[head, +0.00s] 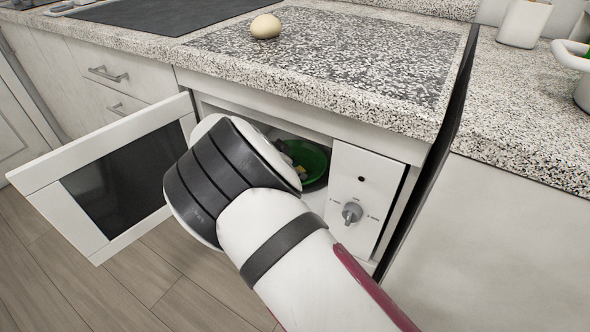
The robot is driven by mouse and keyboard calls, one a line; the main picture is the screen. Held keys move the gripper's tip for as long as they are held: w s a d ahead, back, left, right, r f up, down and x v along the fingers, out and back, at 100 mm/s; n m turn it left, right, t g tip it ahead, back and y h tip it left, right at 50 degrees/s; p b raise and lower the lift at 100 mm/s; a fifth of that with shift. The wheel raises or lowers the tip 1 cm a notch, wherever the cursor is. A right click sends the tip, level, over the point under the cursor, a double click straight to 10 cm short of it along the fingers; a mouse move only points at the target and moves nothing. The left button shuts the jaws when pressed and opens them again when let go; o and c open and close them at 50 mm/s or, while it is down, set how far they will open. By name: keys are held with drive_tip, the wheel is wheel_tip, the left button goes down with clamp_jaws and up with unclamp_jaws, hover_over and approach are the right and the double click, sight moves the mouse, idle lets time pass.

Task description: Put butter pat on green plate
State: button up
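The green plate (313,160) lies inside the open microwave (345,200), its left part hidden behind my arm. A small yellowish bit (301,170) shows at the plate's left side; it may be the butter pat, but it is too small and covered to be sure. My arm reaches into the microwave opening, and my wrist covers most of the view there. My gripper's end is at the plate's left side, almost wholly hidden behind the wrist. I cannot see its fingers, or whether they hold anything.
The microwave door (110,175) stands open to the left of my arm. The control panel with a knob (352,212) is right of the opening. The speckled counter (300,85) is above, with a pale round item (266,26). A white pot (580,85) stands far right.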

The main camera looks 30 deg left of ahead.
idle(0.3)
drive_tip(key=shift+r+p, duration=0.45)
drive_tip(key=p+v, duration=0.2)
drive_tip(key=v, duration=0.5)
drive_tip(key=shift+a+r, duration=0.1)
drive_tip(key=shift+r, duration=0.05)
drive_tip(key=shift+s, duration=0.1)
